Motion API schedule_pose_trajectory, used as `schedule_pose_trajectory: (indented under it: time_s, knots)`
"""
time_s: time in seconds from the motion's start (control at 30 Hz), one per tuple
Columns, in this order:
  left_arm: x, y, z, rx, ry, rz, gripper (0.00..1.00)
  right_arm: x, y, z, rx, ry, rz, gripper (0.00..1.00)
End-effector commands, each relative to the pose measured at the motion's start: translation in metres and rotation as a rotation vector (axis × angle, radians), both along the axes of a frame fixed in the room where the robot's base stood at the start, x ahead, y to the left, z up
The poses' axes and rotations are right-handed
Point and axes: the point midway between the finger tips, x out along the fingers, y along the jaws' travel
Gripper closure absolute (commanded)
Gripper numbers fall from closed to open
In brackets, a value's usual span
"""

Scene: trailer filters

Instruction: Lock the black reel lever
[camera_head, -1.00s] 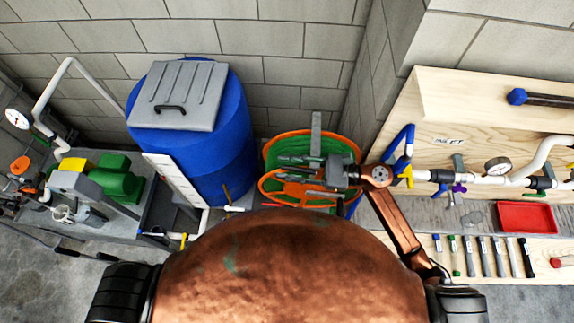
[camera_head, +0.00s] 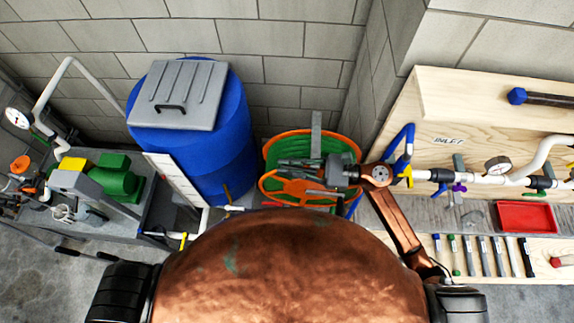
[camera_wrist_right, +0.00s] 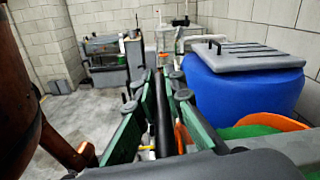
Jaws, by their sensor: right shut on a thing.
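The orange hose reel (camera_head: 275,190) with green hose stands beside the blue barrel in the head view. My right gripper (camera_head: 295,176) reaches over the reel from the right. In the right wrist view my gripper's green-padded fingers (camera_wrist_right: 158,112) are shut on the black reel lever (camera_wrist_right: 162,118), a dark bar running between them. In the head view the fingers cover the lever, and I cannot make it out there. The lever's far end and lock are not clear. My left gripper is out of view.
The blue barrel (camera_head: 215,165) with a grey lid (camera_head: 180,95) stands left of the reel. A wooden bench with white pipe (camera_head: 495,180), a red tray (camera_head: 525,217) and several tools is on the right. A green pump (camera_head: 118,178) stands at the left.

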Motion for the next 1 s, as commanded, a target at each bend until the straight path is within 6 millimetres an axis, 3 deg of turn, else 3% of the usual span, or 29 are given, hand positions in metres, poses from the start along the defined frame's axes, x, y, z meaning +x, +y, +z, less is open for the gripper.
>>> schedule_pose_trajectory:
  time_s: [0.3, 0.67, 0.7, 1.0]
  knots:
    - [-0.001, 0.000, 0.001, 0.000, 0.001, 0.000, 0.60, 0.000, 0.002, -0.015, -0.191, -0.005, 0.004, 1.00]
    - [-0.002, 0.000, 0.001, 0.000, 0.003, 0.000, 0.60, 0.000, 0.002, -0.019, -0.224, -0.001, 0.000, 1.00]
    - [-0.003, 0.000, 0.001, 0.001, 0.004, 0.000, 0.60, 0.000, 0.002, -0.019, -0.224, -0.001, 0.000, 0.89]
    - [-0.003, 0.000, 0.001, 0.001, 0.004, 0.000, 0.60, 0.000, 0.002, -0.019, -0.222, 0.000, 0.001, 0.72]
